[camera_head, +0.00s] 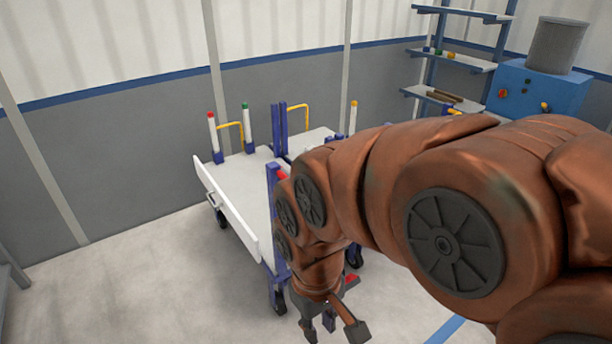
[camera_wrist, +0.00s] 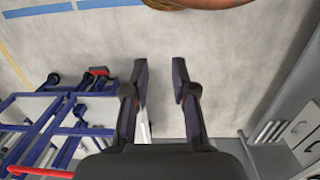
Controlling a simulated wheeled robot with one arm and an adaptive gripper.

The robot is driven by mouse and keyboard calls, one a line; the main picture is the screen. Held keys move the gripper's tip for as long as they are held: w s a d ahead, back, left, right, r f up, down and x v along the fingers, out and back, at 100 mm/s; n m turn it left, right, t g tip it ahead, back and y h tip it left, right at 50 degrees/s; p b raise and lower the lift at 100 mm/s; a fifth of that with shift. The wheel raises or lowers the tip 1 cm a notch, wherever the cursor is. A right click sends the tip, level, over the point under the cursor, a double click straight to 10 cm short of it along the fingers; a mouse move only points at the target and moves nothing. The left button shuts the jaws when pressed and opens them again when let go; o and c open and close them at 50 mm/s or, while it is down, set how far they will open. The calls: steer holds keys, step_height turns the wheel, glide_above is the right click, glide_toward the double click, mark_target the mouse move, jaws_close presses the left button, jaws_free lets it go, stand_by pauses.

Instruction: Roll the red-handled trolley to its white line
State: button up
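A trolley with a blue frame and a white deck (camera_head: 245,190) stands left of my arm in the head view. A red bar (camera_head: 282,175) shows at its near blue post, partly hidden by my arm. In the wrist view, blue frame tubes (camera_wrist: 50,130) fill the left side, with a red handle bar (camera_wrist: 40,173) at the lower left. My gripper (camera_wrist: 159,66) is open and empty, its fingers apart above bare floor, to the right of the blue frame. It also shows low in the head view (camera_head: 333,331). I cannot make out a white line.
A blue floor line (camera_head: 445,330) lies at lower right. Shelves (camera_head: 460,60) and a blue cabinet (camera_head: 540,90) stand at the back right. Grey drawers (camera_wrist: 300,130) stand right in the wrist view. Floor left of the trolley is clear.

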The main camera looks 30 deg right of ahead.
steer(key=o, duration=0.3)
steer(key=w+d+n+t, duration=0.1)
steer(key=w+d+t, duration=0.1)
steer(key=w+d, duration=0.2)
steer(key=w+d+f+n+t+h, duration=0.1)
steer(key=w+d, duration=0.3)
steer(key=w, duration=0.7)
steer(key=w+d+f+n+t, duration=0.1)
steer(key=w+d+n+t, duration=0.1)
steer(key=w+d, duration=0.2)
steer(key=w+b, duration=0.1)
steer(key=w, duration=0.2)
steer(key=shift+w+t+h, duration=0.3)
steer(key=shift+w, duration=0.1)
steer(key=w+d+f+n+t+b, duration=0.1)
steer(key=w+d+f+n+t, duration=0.1)
steer(key=w+d+n+t, duration=1.2)
steer(key=d+f+t+y+b, duration=0.1)
steer(key=d+f+y, duration=0.15)
steer(key=d, duration=0.95)
steer(key=shift+y, duration=0.25)
steer(key=shift+w+a+r+p, duration=0.1)
steer(key=shift+w+r+p, duration=0.25)
steer(key=shift+w, duration=1)
steer(key=shift+w+a+r+p, duration=0.1)
steer(key=shift+w+r+p, duration=0.25)
steer(key=shift+w, duration=1)
steer(key=shift+w+a+r+p, duration=0.1)
steer(key=shift+w+r+p, duration=0.25)
steer(key=shift+w, duration=1)
